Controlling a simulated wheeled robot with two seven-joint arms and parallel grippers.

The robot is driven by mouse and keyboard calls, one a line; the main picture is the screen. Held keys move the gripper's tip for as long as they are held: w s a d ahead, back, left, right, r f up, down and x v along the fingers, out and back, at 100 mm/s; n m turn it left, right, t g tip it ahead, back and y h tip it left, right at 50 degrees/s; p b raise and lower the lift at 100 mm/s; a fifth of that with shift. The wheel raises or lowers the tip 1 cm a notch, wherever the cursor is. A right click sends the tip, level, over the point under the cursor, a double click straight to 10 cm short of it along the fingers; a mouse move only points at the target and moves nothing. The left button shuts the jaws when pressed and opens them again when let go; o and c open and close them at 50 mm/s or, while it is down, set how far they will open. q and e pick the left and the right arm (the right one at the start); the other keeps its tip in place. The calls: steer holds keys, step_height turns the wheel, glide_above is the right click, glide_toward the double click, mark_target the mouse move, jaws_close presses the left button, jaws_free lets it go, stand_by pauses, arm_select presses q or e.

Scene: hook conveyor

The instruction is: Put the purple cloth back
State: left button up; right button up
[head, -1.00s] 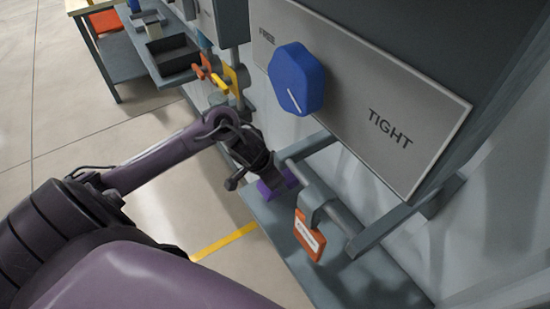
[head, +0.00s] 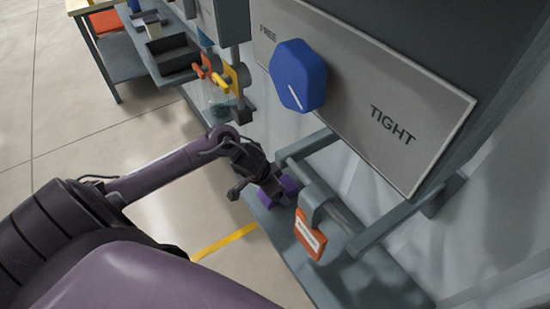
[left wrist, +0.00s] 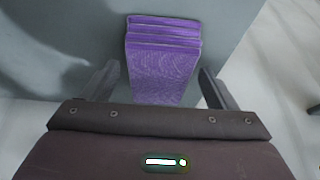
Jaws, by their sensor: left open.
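The purple cloth (left wrist: 162,70) is a folded stack with several layers. In the left wrist view it lies on a grey shelf, between the two open fingers of my left gripper (left wrist: 157,88), with a gap on each side. In the head view the purple cloth (head: 290,184) shows only in part, beside and behind my left gripper (head: 276,190) at the end of the grey shelf (head: 345,275). My left gripper is open and holds nothing. My right gripper is not in view.
A rail with a grey hook and an orange tag (head: 310,235) is right of the left gripper. Above is a panel with a blue knob (head: 298,76) between FREE and TIGHT. Yellow (head: 229,77) and orange handles and a dark tray (head: 172,54) are farther back. Open floor lies left.

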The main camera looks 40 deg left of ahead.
arm_select(q)
steer(key=v, duration=1.2)
steer(key=shift+s+f, duration=0.1)
steer(key=shift+s, duration=0.05)
